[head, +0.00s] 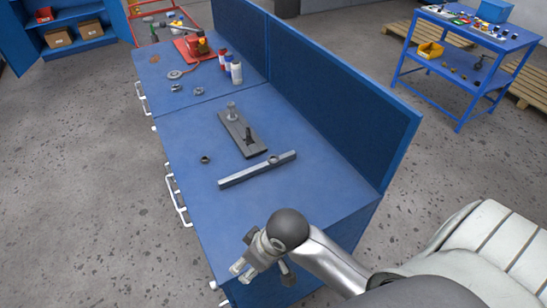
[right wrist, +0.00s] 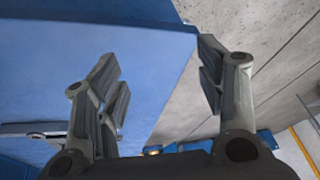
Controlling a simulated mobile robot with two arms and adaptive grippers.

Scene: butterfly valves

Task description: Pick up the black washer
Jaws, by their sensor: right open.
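The black washer (head: 205,160) is a small dark ring lying flat on the blue workbench (head: 185,131), left of a grey base plate and a long grey bar. My right gripper (head: 243,268) is at the bench's near end in the head view, well apart from the washer. In the right wrist view its fingers (right wrist: 160,90) are spread wide with nothing between them. I cannot make out the washer in that view. My left gripper is not in view.
The grey bar (head: 240,175) and the base plate (head: 241,138) with upright parts lie right of the washer. A blue panel (head: 330,90) walls the bench's right side. Bottles (head: 237,73) and metal rings (head: 200,90) stand farther back.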

